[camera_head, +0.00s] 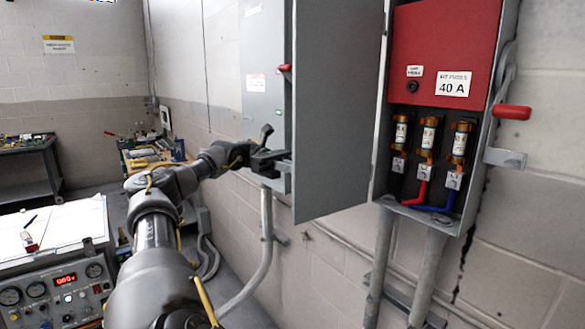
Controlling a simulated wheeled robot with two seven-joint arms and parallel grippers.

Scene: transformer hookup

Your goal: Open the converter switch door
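Two grey switch boxes hang on the wall; which one is the converter switch I cannot tell. The right box (495,60) stands open, showing a red panel (440,50) marked 40 A and three fuses above red and blue cables. Its grey door (340,110) is swung out to the left. The left box (262,45) is partly hidden behind that door and has a red handle (284,68); its own door looks shut. My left gripper (268,146) is by the left box's lower edge, left of the open door. Its fingers look apart, with nothing seen between them. My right gripper is out of view.
A red lever (512,112) sticks out from the right box's side. Conduits (265,240) run down below the boxes. A control console (60,285) with gauges stands at lower left. Workbenches (25,165) with tools stand farther back.

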